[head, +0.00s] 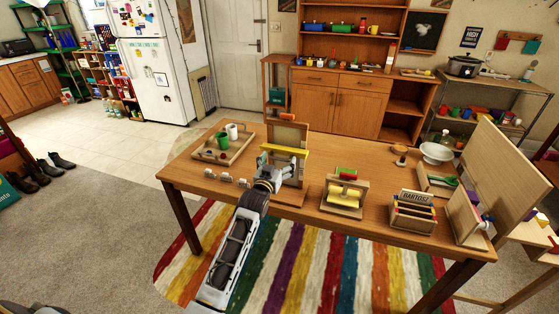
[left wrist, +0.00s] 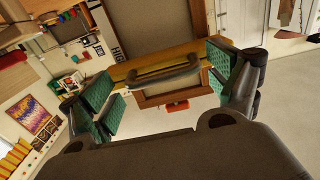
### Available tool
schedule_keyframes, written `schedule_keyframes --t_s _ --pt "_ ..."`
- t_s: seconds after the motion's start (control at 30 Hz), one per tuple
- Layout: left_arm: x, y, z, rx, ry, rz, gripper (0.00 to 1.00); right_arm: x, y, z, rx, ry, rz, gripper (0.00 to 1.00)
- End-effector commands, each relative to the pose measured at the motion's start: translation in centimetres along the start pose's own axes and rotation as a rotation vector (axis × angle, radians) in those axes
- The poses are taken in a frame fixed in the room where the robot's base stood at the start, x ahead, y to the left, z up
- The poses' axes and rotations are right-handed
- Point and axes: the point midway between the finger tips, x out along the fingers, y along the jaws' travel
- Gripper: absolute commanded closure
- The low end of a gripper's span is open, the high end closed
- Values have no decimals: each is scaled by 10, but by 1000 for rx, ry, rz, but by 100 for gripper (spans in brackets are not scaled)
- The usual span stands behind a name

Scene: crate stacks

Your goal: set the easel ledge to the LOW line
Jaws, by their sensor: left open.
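The wooden easel (head: 301,171) stands upright on the table, left of its middle. Its yellow ledge (head: 286,150) crosses the frame high up; the LOW line cannot be made out. My left gripper (head: 270,174) is in front of the easel, below the ledge in the picture. In the left wrist view, the ledge (left wrist: 183,58) with a dark curved handle (left wrist: 165,72) lies beyond and between the green-padded fingers of my left gripper (left wrist: 160,92). The fingers are wide apart and empty. Whether either pad touches the handle cannot be told. My right gripper is out of view.
A wooden tray (head: 205,153) with green and white cups stands left of the easel. Several small pale blocks lie along the front edge. A wooden stand with a yellow roller (head: 343,200) and a sectioned box (head: 411,222) stand to the right. Bare tabletop (head: 350,157) lies behind them.

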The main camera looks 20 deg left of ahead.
Motion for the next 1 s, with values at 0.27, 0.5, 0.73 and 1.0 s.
schedule_keyframes --t_s 0.27,0.5,0.73,1.0 --pt "13 0 0 0 0 0 11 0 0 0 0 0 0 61" --pt "14 0 0 0 0 0 11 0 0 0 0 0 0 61" --pt "14 0 0 0 0 0 25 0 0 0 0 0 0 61" --pt "14 1 0 -1 0 1 60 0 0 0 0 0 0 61"
